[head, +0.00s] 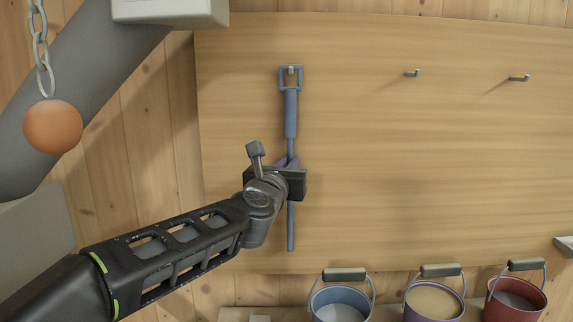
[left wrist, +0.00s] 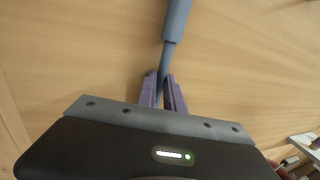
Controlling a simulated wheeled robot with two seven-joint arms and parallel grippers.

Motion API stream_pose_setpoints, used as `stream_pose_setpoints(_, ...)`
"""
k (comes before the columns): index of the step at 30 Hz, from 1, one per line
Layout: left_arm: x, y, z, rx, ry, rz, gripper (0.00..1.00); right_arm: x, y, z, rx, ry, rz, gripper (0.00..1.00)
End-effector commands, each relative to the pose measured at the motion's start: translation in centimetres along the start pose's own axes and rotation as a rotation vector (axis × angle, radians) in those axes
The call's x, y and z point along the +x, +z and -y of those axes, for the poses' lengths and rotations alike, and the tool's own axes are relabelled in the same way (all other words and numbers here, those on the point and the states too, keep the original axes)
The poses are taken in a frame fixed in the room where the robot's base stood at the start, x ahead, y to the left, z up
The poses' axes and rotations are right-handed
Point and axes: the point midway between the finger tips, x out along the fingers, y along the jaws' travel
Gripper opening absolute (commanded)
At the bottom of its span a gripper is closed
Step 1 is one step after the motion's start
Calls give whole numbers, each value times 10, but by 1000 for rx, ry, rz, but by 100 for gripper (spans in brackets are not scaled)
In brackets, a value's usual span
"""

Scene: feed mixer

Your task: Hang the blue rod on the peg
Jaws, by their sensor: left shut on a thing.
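The blue rod (head: 291,115) is upright against the wooden board, with a thick upper sleeve, a thin lower shaft and a square loop at its top. A small pale peg (head: 291,70) shows inside the upper part of the loop; I cannot tell whether the loop bears on it. My left gripper (head: 287,162) is shut on the thin shaft just below the sleeve. In the left wrist view the purple fingers (left wrist: 163,84) close around the shaft, and the sleeve (left wrist: 176,20) rises above them. The right gripper is not in view.
Two more pegs (head: 413,73) (head: 519,78) stick out of the board (head: 460,170) to the right, both bare. Blue, purple and red buckets (head: 340,305) (head: 434,302) (head: 515,298) stand below the board. An orange ball (head: 53,127) hangs on a chain at upper left.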

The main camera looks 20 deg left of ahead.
Motion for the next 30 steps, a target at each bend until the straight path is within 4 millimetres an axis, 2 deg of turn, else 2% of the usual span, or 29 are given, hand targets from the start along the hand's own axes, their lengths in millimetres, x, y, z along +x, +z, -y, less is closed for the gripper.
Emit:
stream_pose_setpoints(12, 1, -1, -2, 0, 4, -2, 0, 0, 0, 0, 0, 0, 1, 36)
stream_pose_setpoints(13, 1, -1, -2, 0, 4, -2, 13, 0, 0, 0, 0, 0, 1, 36)
stream_pose_setpoints(21, 1, -1, -4, 0, 8, -1, 35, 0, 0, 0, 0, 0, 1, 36)
stream_pose_setpoints(30, 1, 0, -7, 0, 14, 0, 37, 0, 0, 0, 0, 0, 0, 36)
